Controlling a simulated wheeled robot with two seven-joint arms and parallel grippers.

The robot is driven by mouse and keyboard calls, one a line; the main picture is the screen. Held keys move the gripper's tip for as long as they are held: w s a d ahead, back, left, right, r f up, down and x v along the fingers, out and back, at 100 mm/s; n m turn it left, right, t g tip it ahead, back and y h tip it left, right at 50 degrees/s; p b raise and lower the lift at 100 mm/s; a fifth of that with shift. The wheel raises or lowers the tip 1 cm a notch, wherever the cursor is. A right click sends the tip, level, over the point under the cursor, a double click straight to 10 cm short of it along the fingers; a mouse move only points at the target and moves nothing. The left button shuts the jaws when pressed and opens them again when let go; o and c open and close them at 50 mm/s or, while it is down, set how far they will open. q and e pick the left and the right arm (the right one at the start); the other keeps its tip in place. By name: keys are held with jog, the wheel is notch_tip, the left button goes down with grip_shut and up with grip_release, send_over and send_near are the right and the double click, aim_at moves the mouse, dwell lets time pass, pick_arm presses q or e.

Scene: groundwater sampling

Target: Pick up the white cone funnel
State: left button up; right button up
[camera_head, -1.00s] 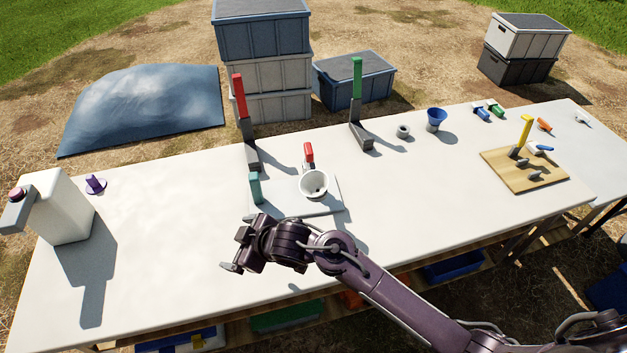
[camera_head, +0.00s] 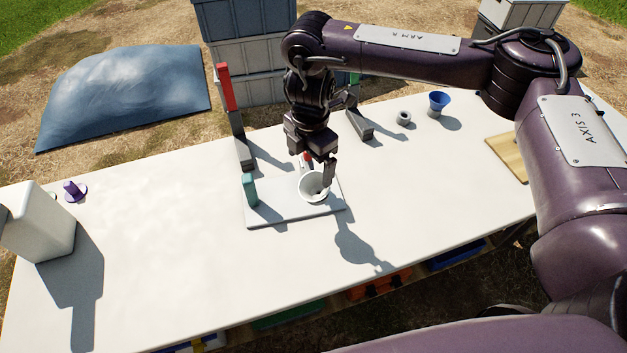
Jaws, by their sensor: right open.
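The white cone funnel (camera_head: 311,193) sits on a pale board (camera_head: 275,216) at the middle of the table, its wide mouth facing up. My right gripper (camera_head: 318,175) points down over the funnel, with one finger in front of or at the mouth's right side. It is open. I cannot tell whether a finger touches the funnel's rim. The gripper hides the back part of the funnel and most of a red-topped piece behind it. My left gripper is not in view.
A teal upright block (camera_head: 249,190) stands on the board left of the funnel. A white jug (camera_head: 38,225) stands at the left. The table's front middle is clear.

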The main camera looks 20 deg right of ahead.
aim_at(316, 184)
jog(key=shift+d+r, duration=0.15)
jog(key=shift+d, duration=0.3)
notch_tip(316, 184, down, 2)
jog(key=shift+s+f, duration=0.1)
jog(key=shift+f, duration=0.15)
jog(key=f, duration=0.5)
jog(key=shift+d, duration=0.25)
jog(key=c, duration=1.1)
jog(key=shift+r, duration=0.1)
